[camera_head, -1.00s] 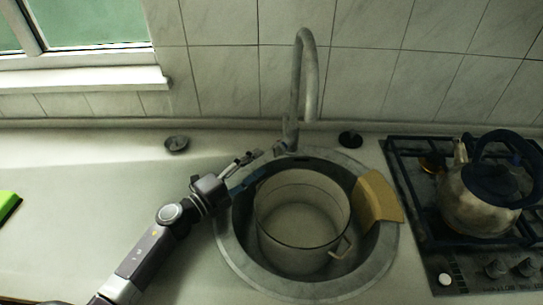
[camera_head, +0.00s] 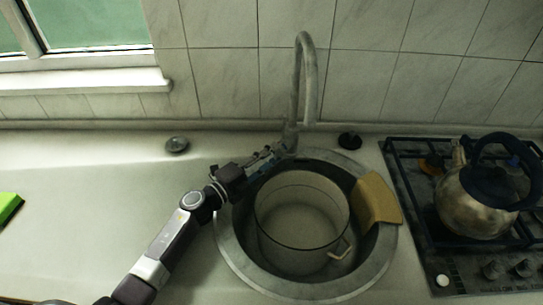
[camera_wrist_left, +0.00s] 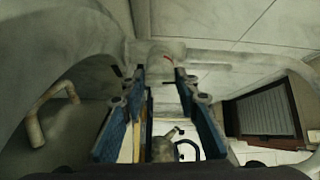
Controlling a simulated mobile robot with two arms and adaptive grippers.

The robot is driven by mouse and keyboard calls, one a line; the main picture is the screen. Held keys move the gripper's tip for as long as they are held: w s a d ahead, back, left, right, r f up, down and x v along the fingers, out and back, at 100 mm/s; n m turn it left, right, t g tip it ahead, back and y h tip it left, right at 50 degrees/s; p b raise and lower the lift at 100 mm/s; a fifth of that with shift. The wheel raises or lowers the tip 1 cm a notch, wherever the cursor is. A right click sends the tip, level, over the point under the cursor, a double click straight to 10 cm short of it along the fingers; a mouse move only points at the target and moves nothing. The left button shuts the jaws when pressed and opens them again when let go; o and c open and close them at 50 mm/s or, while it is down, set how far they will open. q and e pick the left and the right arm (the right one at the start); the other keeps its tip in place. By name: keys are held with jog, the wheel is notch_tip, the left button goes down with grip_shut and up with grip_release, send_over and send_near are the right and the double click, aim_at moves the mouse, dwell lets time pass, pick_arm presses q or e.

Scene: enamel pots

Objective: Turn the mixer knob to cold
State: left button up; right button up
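The grey mixer tap (camera_head: 300,85) stands upright behind the sink, its spout arched over. My left gripper (camera_head: 280,149) reaches in from the left at the foot of the tap and covers the knob in the head view. In the left wrist view the two blue fingers (camera_wrist_left: 158,78) are apart, with nothing held between them. Just beyond their tips is the pale round mixer part (camera_wrist_left: 155,52) with a small red mark, likely the knob area. I cannot tell whether the fingers touch it. My right gripper is not in view.
A large pot (camera_head: 302,215) stands in the round sink (camera_head: 235,262), with a tan board (camera_head: 377,199) at its right. A kettle (camera_head: 478,203) sits on the hob (camera_head: 425,200). Drain plugs (camera_head: 177,144) and (camera_head: 350,140) lie behind.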

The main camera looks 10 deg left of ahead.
pick_arm(q)
jog(key=c, duration=0.4)
jog(key=m+p, duration=0.1)
jog(key=m, duration=0.3)
jog(key=shift+r+y, duration=0.1)
jog(key=shift+y, duration=0.3)
jog(key=shift+m+g+y+p, duration=0.4)
jog(key=shift+m+p, duration=0.35)
jog(key=shift+m, duration=1.45)
jog(key=shift+o, duration=0.2)
jog(key=o, duration=1.1)
